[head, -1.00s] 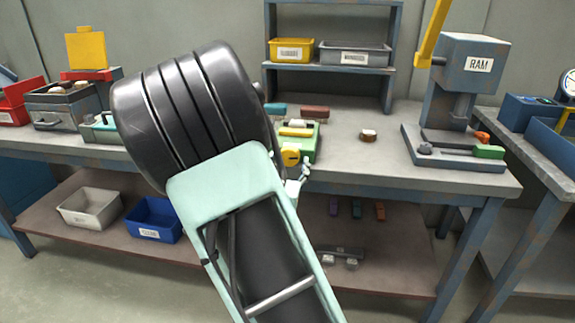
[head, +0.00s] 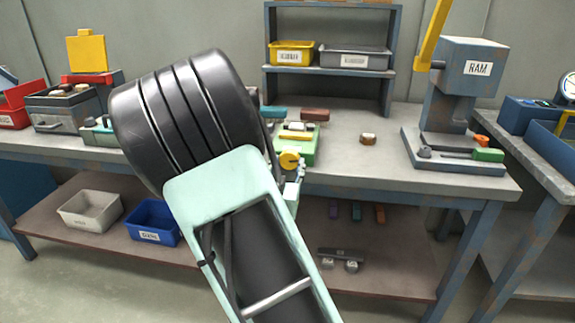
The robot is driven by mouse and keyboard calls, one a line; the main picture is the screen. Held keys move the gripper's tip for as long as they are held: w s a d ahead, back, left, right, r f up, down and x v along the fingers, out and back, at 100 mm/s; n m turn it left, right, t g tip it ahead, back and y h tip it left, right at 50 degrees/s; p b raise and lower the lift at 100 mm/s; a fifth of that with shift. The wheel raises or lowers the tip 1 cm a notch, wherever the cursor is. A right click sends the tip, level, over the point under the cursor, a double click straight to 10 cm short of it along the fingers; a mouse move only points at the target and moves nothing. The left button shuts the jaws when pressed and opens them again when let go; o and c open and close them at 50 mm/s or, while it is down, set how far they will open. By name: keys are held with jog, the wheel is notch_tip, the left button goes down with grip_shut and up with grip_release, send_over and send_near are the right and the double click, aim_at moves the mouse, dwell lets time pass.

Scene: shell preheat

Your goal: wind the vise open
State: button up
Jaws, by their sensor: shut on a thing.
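The vise (head: 309,150) is a green body near the front edge of the middle bench, partly hidden behind my arm. A yellow round crank (head: 288,160) shows on its front side. A small brass-coloured piece (head: 297,127) shows on top of the vise; I cannot tell whether the jaws grip it. My gripper (head: 299,176) is at the crank, small and mostly hidden by my arm. It is shut on the crank handle, though the fingertips are hard to make out.
A teal block (head: 274,112) and a dark red block (head: 314,114) lie behind the vise. A brown round piece (head: 368,138) sits to the right, with clear bench around it. A ram press (head: 455,100) stands farther right. Bins (head: 152,222) sit on the lower shelf.

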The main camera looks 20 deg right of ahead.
jog(key=n+p, duration=0.2)
jog(key=n, duration=0.2)
jog(key=shift+r, duration=0.15)
jog(key=n+p, duration=0.3)
jog(key=n, duration=0.1)
jog(key=shift+n, duration=0.3)
jog(key=n+p, duration=0.3)
jog(key=n, duration=0.1)
jog(key=shift+n, duration=0.3)
jog(key=n+p, duration=0.2)
jog(key=n, duration=0.2)
jog(key=n+p, duration=0.2)
jog(key=n, duration=0.6)
jog(key=shift+n+p, duration=0.3)
jog(key=shift+p, duration=0.05)
jog(key=n, duration=0.3)
jog(key=shift+n, duration=0.3)
jog(key=shift+n+b, duration=0.35)
jog(key=shift+n, duration=1.55)
